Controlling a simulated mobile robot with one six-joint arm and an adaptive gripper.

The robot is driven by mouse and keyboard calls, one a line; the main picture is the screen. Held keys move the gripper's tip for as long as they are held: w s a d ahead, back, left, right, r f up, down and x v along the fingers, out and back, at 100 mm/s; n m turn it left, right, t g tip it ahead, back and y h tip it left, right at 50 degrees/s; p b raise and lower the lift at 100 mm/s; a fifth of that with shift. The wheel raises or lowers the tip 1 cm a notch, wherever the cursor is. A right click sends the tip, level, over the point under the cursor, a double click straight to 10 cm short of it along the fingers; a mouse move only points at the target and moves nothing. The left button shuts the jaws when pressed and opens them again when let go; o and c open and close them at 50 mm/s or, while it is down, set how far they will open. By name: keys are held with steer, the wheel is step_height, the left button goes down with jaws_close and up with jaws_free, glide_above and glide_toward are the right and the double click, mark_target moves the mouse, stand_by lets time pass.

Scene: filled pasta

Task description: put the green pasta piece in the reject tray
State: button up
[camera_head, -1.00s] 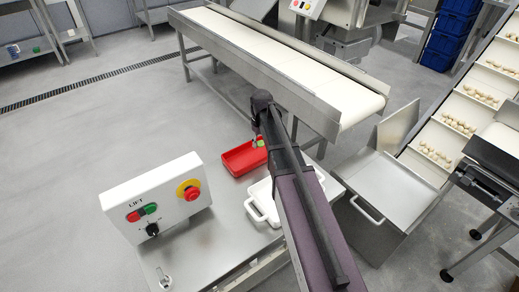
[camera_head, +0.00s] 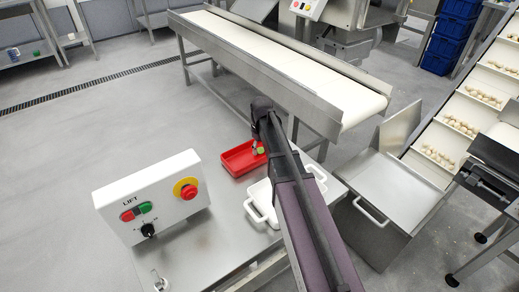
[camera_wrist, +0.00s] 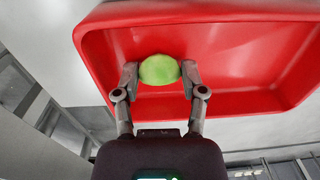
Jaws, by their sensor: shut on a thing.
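The green pasta piece (camera_wrist: 159,69) is a smooth, rounded lump held between the two fingertips of my gripper (camera_wrist: 159,78) in the wrist view. In the head view the piece (camera_head: 260,150) shows small at the right end of the red reject tray (camera_head: 232,171), partly hidden by my arm. The tray is a shallow rectangle with raised walls, and it shows large behind the piece in the wrist view (camera_wrist: 245,65). My gripper is shut on the piece over the tray's inside. I cannot tell whether the piece touches the tray floor.
A white handled tray (camera_head: 262,203) stands beside the red tray, partly behind my arm. A white control box (camera_head: 155,200) with buttons is at the left. A conveyor (camera_head: 270,60) runs behind. The red tray looks otherwise empty.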

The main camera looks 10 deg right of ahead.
mark_target(261, 148)
steer(key=shift+f, duration=0.15)
steer(key=o, duration=0.5)
step_height(261, 148, up, 12)
steer(key=p, duration=1.2)
steer(key=shift+d+r, duration=0.15)
steer(key=shift+r, duration=0.05)
stand_by(0.6)
steer(key=s+m, duration=0.1)
steer(key=s, duration=0.5)
steer(key=s+a+m, duration=0.1)
steer(key=s+m, duration=0.1)
steer(key=s, duration=0.5)
steer(key=s+a+m, duration=0.1)
steer(key=s, duration=0.5)
steer(key=shift+s+m, duration=0.3)
steer(key=shift+s, duration=0.05)
